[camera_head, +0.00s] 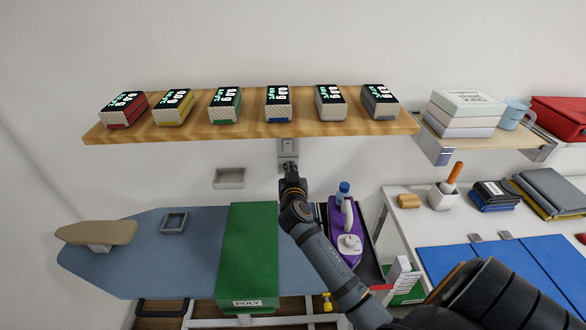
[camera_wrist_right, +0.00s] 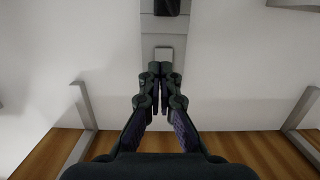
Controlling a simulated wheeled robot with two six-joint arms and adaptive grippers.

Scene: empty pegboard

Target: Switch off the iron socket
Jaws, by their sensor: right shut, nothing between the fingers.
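The socket (camera_head: 288,147) is a small grey plate on the white wall just below the wooden shelf. In the right wrist view, a grey plate (camera_wrist_right: 175,30) with a pale square switch (camera_wrist_right: 164,53) and a dark part above it lies just past my fingertips. I cannot tell the switch's position. My right gripper (camera_head: 290,168) is shut and empty, pointing at the wall at the plate's lower end. Its shut fingertips also show in the right wrist view (camera_wrist_right: 160,70), close below the switch; contact is unclear. The purple and white iron (camera_head: 345,238) stands at the ironing board's right end. My left gripper is out of view.
The wooden shelf (camera_head: 250,128) above holds several small boxes with digital displays. A grey wall tray (camera_head: 229,178) is left of my gripper. The blue ironing board (camera_head: 130,265) with a green cloth (camera_head: 250,250) is below. A white desk (camera_head: 410,222) stands right.

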